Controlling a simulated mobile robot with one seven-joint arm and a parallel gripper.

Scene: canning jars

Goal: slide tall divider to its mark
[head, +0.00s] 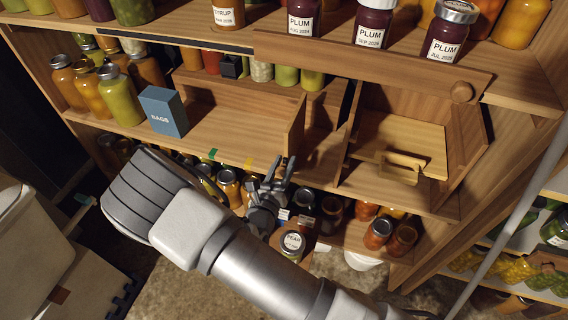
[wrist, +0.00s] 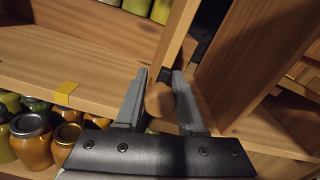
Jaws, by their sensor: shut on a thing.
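A light wooden upright divider (head: 296,127) stands on the middle shelf. It also shows in the wrist view (wrist: 178,38), with a round wooden knob (wrist: 159,99) at its front edge. My gripper (head: 281,168) is at the front of this divider. In the wrist view, the fingers of my gripper (wrist: 160,88) lie either side of the knob, shut on it. A yellow tape mark (head: 248,162) is on the shelf's front edge, left of the divider; it also shows in the wrist view (wrist: 65,93). A green tape mark (head: 213,154) is further left.
A blue BAGS box (head: 163,111) stands at the left on the same shelf. The shelf (head: 235,125) between box and divider is clear. A fixed-looking upright panel (head: 349,130) stands to the right. Jars (head: 229,185) crowd the shelf below, close to my arm.

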